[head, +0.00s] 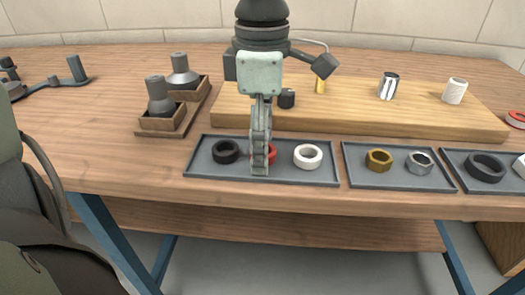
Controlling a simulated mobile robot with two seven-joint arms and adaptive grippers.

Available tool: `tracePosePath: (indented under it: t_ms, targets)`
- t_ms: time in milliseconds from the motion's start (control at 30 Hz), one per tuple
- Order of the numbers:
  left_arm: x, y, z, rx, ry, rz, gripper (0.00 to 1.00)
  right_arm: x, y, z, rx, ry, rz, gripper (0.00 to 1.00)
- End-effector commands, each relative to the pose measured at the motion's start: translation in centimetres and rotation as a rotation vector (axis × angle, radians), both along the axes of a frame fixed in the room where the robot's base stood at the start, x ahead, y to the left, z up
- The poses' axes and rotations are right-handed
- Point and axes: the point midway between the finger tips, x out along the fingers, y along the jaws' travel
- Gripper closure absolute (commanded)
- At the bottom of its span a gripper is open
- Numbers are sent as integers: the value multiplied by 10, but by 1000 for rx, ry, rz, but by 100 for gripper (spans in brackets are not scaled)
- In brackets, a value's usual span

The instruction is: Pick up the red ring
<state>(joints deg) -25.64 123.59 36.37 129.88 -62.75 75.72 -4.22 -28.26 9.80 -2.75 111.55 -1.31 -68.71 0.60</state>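The red ring (272,154) lies in the grey tray (205,172) nearest the middle of the bench, between a black ring (226,151) and a white ring (308,156). My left gripper (260,164) points straight down at the red ring. Its near finger stands in front of the ring and covers most of it, with only a red edge showing on the right. The fingers line up one behind the other from here, so I cannot tell how far apart they are or whether they touch the ring. My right gripper is not in view.
A wooden board (420,118) behind the tray carries small fittings, with a white cylinder (454,90) at its right. Trays with nuts (379,160) and a dark ring (486,168) lie to the right. Wooden holders (165,122) with grey parts stand left. Bare bench lies left of the tray.

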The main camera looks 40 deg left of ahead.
Motion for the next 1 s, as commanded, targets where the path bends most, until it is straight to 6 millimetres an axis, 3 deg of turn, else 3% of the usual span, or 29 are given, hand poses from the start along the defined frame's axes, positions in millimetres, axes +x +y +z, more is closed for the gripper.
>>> tracePosePath:
  t_ms: [133,433,767,1000]
  targets:
    - [0,0,0,0,0,0,42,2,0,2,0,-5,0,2]
    - [0,0,0,0,0,0,79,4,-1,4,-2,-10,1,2]
    - [0,0,2,0,0,1,79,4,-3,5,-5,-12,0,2]
    - [1,0,25,2,-5,0,79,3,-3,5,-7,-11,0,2]
